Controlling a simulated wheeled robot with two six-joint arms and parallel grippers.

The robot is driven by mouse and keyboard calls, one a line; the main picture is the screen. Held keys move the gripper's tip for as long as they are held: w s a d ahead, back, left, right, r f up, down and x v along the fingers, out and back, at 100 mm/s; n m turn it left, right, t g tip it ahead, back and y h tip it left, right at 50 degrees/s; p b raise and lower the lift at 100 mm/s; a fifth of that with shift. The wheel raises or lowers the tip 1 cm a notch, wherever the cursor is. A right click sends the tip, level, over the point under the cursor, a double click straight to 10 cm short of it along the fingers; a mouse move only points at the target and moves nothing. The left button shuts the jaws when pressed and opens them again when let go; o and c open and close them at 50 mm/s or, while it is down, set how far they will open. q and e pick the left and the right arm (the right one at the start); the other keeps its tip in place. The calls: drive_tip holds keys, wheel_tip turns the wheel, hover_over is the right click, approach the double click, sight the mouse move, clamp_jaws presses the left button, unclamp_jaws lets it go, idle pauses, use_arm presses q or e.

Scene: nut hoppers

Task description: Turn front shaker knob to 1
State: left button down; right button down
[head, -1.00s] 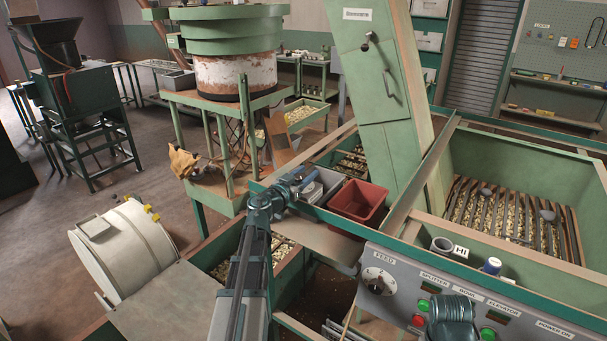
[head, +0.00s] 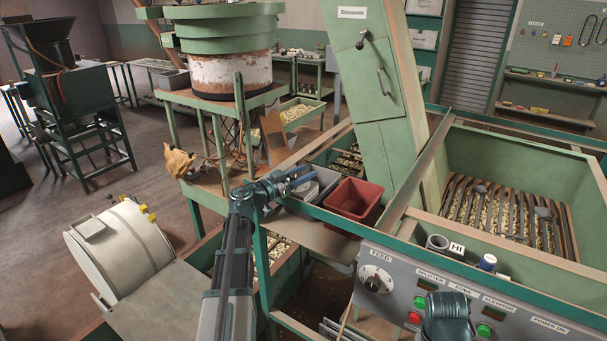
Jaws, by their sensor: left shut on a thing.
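My left gripper (head: 293,184) reaches in from the bottom and is at a small grey box (head: 323,183) on the green frame rail, left of the red bin. Its fingers are shut on what looks like a knob at the near side of this box. The fingers hide the knob, so its pointer and scale cannot be read. My right gripper is not in view; a dark part of my right arm (head: 447,318) shows in front of the panel.
A control panel (head: 400,298) with a FEED knob (head: 376,279) and red and green buttons stands at front right. A red bin (head: 353,203) sits beside the grey box. A green chute (head: 375,100) rises behind. A white drum (head: 118,253) lies at left.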

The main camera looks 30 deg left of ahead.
use_arm(q)
drive_tip(key=shift+c, duration=1.8)
unclamp_jaws()
drive_tip(key=v, duration=1.3)
drive_tip(key=shift+s, duration=0.4)
